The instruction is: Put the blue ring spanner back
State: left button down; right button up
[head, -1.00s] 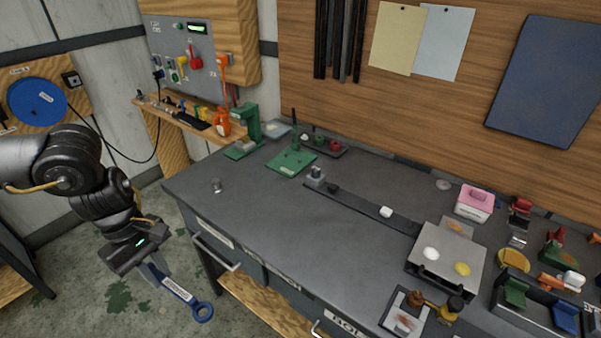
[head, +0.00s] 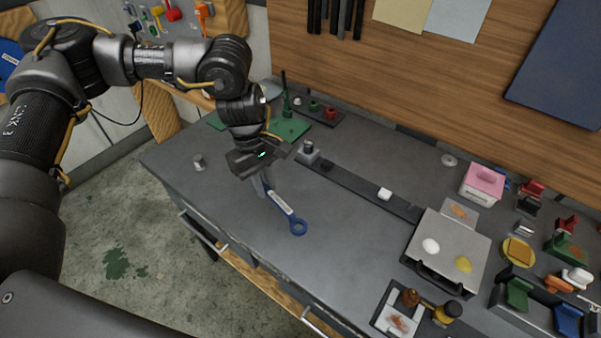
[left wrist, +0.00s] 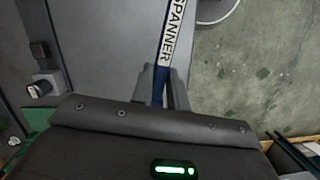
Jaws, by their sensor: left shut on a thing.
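The blue ring spanner (head: 286,211) is in my left gripper (head: 262,187), which is shut on its handle end. In the head view the spanner's ring end points down and to the right, over the left part of the grey workbench (head: 340,240). I cannot tell exactly how far above the bench top it is. In the left wrist view the spanner (left wrist: 176,40) runs up from between the fingers (left wrist: 163,85), with a white label reading SPANNER. My right gripper is not in view.
A dark strip with a small grey block (head: 308,152) and a white piece (head: 384,194) lies behind the spanner. A green stand (head: 290,128) is at the back. A grey plate (head: 445,250), pink box (head: 482,184) and trays crowd the right. The bench's middle front is clear.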

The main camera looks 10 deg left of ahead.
pick_arm(q)
jog(key=w+d+r+n+p, duration=0.1)
jog(key=d+n+p, duration=0.2)
jog(key=d, duration=0.4)
jog(key=shift+w+d+t+p, duration=0.15)
jog(key=shift+w+t+p, duration=0.15)
jog(key=shift+p, duration=0.05)
jog(key=b+x, duration=0.4)
jog(key=a+b+x, duration=0.1)
jog(key=b+x, duration=0.3)
jog(key=b, duration=0.1)
jog(key=w+a+b+x, duration=0.1)
jog(key=b+x, duration=0.4)
jog(key=shift+w+a+f, duration=0.1)
jog(key=shift+a+f, duration=0.15)
jog(key=shift+f, duration=0.15)
dwell(0.3)
jog(key=shift+f, duration=0.2)
dwell(0.8)
jog(key=c, duration=1.3)
grip_release()
